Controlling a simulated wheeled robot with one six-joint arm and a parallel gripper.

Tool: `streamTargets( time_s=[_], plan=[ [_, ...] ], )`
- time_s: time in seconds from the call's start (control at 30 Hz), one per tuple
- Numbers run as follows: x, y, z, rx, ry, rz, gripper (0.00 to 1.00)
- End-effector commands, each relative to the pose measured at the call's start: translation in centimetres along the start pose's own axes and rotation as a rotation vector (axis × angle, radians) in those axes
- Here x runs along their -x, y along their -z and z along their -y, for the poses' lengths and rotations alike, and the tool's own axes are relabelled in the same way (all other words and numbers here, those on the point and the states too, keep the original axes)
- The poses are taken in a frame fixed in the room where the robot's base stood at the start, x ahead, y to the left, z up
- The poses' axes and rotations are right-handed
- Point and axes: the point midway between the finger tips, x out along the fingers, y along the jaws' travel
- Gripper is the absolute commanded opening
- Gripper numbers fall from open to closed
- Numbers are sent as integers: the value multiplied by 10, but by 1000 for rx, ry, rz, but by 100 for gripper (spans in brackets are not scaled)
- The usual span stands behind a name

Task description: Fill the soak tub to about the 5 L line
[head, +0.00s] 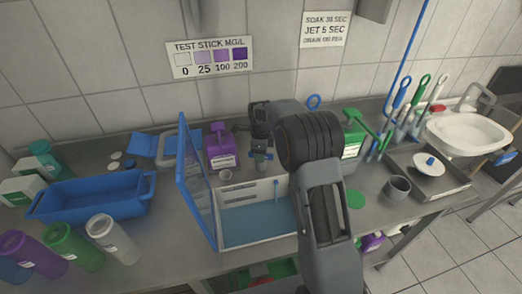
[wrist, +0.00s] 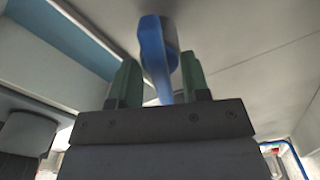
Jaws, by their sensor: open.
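An open white tub with blue-tinted water (head: 255,232) stands at the middle of the counter, probably the soak tub. Its blue-framed lid (head: 196,180) stands raised on the left. Dark marks on its inner wall are too small to read. A thin blue vertical streak (head: 276,189) shows at its back right; I cannot tell whether it is running water. My gripper (head: 262,156) is above the tub's back edge. In the wrist view, a blue lever (wrist: 154,55) on a grey round hub (wrist: 172,32) stands between my open green fingertips, with gaps beside it.
A blue tray (head: 93,195) and several capped bottles stand left. A purple jug (head: 221,147) is behind the tub. My arm hides the tub's right side.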

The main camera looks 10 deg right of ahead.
Motion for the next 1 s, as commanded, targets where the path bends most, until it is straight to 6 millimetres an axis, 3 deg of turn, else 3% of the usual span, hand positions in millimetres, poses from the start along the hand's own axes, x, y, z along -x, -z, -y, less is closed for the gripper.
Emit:
streamTargets(
  time_s=[0.17, 0.7, 1.0],
  plan=[
    [15, 0, 1, 0, 3, 1, 43],
    [116, 0, 0, 0, 3, 1, 43],
    [137, 0, 0, 0, 1, 1, 43]
  ],
)
